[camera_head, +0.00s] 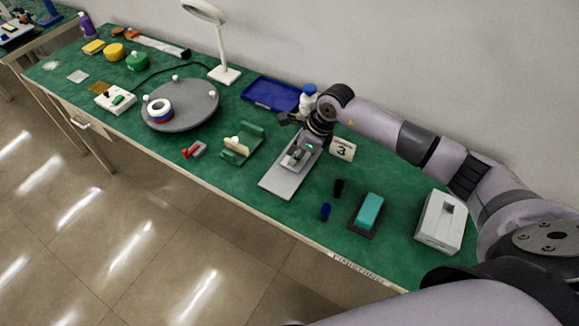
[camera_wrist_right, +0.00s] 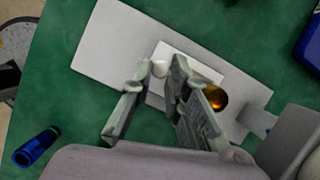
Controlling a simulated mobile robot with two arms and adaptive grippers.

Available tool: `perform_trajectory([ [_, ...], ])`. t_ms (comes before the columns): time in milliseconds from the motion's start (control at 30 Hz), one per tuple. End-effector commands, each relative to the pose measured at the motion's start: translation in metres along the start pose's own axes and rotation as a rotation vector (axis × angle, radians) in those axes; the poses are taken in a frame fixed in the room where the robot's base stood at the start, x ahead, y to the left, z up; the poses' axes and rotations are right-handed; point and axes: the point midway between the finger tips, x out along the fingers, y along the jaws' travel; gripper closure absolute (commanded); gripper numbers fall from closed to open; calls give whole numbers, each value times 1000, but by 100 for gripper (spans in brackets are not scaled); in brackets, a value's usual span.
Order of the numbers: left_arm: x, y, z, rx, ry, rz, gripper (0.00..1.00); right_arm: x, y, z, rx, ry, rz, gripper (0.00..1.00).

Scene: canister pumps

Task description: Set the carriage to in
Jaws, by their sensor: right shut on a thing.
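A long pale grey plate (camera_head: 281,187) lies on the green bench; it also shows in the wrist view (camera_wrist_right: 113,42). On it sits a white carriage block (camera_wrist_right: 172,53) with a small round white knob (camera_wrist_right: 160,69). My right gripper (camera_wrist_right: 158,74) reaches down over the plate, its fingertips on either side of the knob and shut on it. In the head view my right gripper (camera_head: 297,153) hides much of the carriage. An amber dome (camera_wrist_right: 216,97) shows beside the right finger, partly covered by it. My left gripper is not in view.
Left of the plate stands a green cradle (camera_head: 243,145), with a grey turntable (camera_head: 184,112) beyond. A blue tray (camera_head: 268,94), a white bottle (camera_head: 308,97) and a "3" sign (camera_head: 342,150) are behind.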

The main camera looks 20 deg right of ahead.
Motion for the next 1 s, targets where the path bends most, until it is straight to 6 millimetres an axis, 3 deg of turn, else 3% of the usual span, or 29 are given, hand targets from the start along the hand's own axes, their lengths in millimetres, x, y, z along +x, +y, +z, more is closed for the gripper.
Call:
perform_trajectory([
  [233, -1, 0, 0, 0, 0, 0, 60, -1, 0, 1, 0, -2, 1, 100],
  [267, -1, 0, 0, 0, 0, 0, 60, -1, 0, 1, 0, -2, 1, 82],
  [367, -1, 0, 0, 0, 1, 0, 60, -1, 0, 1, 0, -2, 1, 76],
  [700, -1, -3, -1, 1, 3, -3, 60, -3, 0, 1, 0, -1, 0, 76],
  [867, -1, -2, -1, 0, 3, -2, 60, -22, -1, 0, -2, -1, -3, 76],
  [1000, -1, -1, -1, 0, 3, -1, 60, -52, -1, 0, -2, -1, -4, 76],
])
